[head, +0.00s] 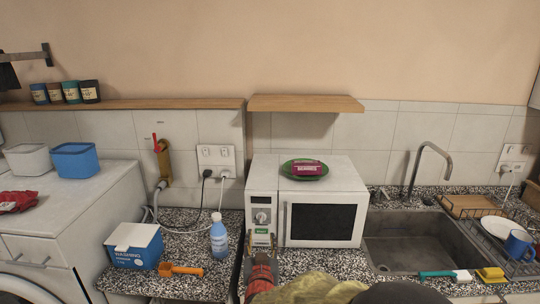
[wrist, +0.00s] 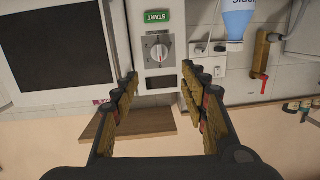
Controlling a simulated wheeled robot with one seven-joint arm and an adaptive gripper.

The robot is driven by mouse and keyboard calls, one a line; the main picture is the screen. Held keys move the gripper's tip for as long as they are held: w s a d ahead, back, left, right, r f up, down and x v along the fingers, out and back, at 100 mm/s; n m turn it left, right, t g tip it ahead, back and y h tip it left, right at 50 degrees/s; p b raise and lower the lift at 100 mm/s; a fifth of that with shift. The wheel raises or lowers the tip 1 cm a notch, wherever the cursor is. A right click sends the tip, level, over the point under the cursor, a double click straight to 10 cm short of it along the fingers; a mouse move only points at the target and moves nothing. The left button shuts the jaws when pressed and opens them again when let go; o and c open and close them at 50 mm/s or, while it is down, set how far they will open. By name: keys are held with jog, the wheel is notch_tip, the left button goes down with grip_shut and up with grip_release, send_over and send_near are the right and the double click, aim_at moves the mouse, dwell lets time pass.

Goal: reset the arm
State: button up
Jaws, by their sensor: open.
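My gripper (wrist: 160,78) is open in the wrist view, with its two fingers apart and nothing between them. Beyond the fingertips is the front of the white microwave (wrist: 106,98), with its dial (wrist: 158,49) and green START button (wrist: 156,17). The wrist picture is upside down. In the head view my gripper (head: 258,262) is at the bottom centre, in front of the counter and below the microwave's control panel. The microwave (head: 348,180) stands on the counter with its door shut. I cannot tell the gap between fingers and microwave.
A green plate (head: 287,171) with a berries pack (head: 306,168) lies on the microwave. Left on the counter are a blue washing box (head: 145,255), an orange scoop (head: 182,269) and a bottle (head: 218,240). Right are a sink (head: 420,250) and dish rack (head: 487,247). A wooden shelf (head: 305,103) hangs above.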

jog(key=s+d+r+n+g+y, duration=0.1)
jog(key=s+d+r+g, duration=0.25)
jog(key=s+d, duration=0.2)
jog(key=s+d+r+g+y, duration=0.1)
jog(key=s+d+r+g, duration=0.1)
jog(key=s+d+r, duration=0.4)
jog(key=s+d+f+g+h, duration=0.1)
jog(key=s+d, duration=0.2)
jog(key=s, duration=0.6)
jog(key=s+d+f+g, duration=0.1)
jog(key=s+d, duration=0.3)
jog(key=s, duration=0.5)
jog(key=s+d+f+m+g+h, duration=0.1)
jog(key=s+d+f+g, duration=0.1)
jog(key=s, duration=0.7)
jog(key=shift+s+d+g+h, duration=0.35)
jog(key=shift+d+g, duration=0.4)
jog(key=shift+d, duration=0.25)
